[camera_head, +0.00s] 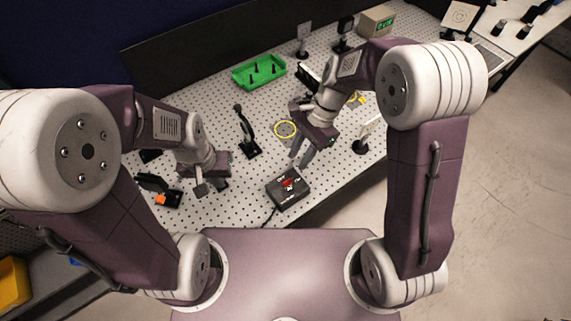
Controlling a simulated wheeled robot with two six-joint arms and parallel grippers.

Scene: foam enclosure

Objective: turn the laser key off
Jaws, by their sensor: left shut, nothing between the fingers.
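A dark control box (288,188) with a red element and small markings on top sits near the front edge of the perforated table. The key itself is too small to make out on it. My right gripper (301,157) is above and behind the box, pointing down, with its fingers apart and nothing between them. It does not appear to touch the box. My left gripper (211,189) is to the left of the box, low over the table, shut and empty.
A green tray (259,72) with dark posts stands at the back. A dark device with an orange part (160,198) lies at left.

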